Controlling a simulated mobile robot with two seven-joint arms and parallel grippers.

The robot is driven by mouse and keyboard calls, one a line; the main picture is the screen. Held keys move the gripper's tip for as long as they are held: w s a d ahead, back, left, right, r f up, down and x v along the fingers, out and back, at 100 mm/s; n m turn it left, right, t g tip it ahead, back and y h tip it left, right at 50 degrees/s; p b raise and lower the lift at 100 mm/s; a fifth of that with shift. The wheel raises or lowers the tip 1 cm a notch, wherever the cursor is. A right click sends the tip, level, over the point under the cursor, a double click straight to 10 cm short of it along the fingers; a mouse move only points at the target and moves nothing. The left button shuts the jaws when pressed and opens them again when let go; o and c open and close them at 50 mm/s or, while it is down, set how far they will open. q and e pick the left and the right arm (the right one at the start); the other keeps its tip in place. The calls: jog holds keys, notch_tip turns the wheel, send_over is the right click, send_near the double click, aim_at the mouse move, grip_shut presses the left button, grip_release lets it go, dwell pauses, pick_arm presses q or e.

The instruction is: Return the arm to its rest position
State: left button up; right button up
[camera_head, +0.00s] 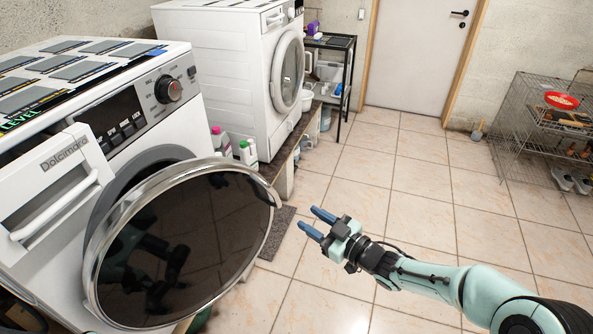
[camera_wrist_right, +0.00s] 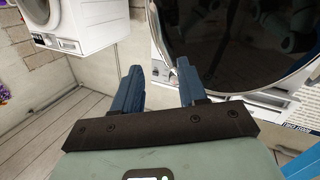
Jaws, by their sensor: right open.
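My right gripper (camera_head: 318,222) is open and empty above the tiled floor, to the right of the near washing machine's open door (camera_head: 185,240). Its blue fingers point left toward the door, with a gap between them and the door's rim in the head view. In the right wrist view the two fingers of my right gripper (camera_wrist_right: 158,78) stand apart with nothing between them, and the dark round door (camera_wrist_right: 235,45) fills the upper right. My right arm reaches in from the lower right of the head view. My left gripper is not in view.
The near washing machine (camera_head: 130,130) stands at the left. A second washing machine (camera_head: 220,70) is behind it on a plinth (camera_head: 284,175), with bottles (camera_head: 243,152) between them. A black shelf (camera_head: 345,75), a closed room door (camera_head: 415,55) and a wire rack (camera_head: 520,120) stand farther back. The floor (camera_head: 405,200) between is clear.

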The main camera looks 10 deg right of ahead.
jog(key=s+f+m+g+h+p, duration=0.35)
jog(key=s+f+m, duration=0.2)
jog(key=f, duration=0.65)
jog(key=s+f+m+g+h+p, duration=0.35)
jog(key=s+f, duration=0.25)
jog(key=f, duration=0.7)
jog(key=s+f+m+g+p, duration=0.2)
jog(key=s+f+g, duration=0.1)
jog(key=s, duration=0.9)
jog(key=s+a+f+m+g+p, duration=0.1)
jog(key=s+f+m+g+p, duration=0.1)
jog(key=s, duration=0.9)
jog(key=f+m+g, duration=0.1)
jog(key=g, duration=0.1)
jog(key=shift+s+a+f+g+p, duration=0.15)
jog(key=shift+s+f+g+p, duration=0.15)
jog(key=shift+s+g+p, duration=0.1)
jog(key=shift+w, duration=0.1)
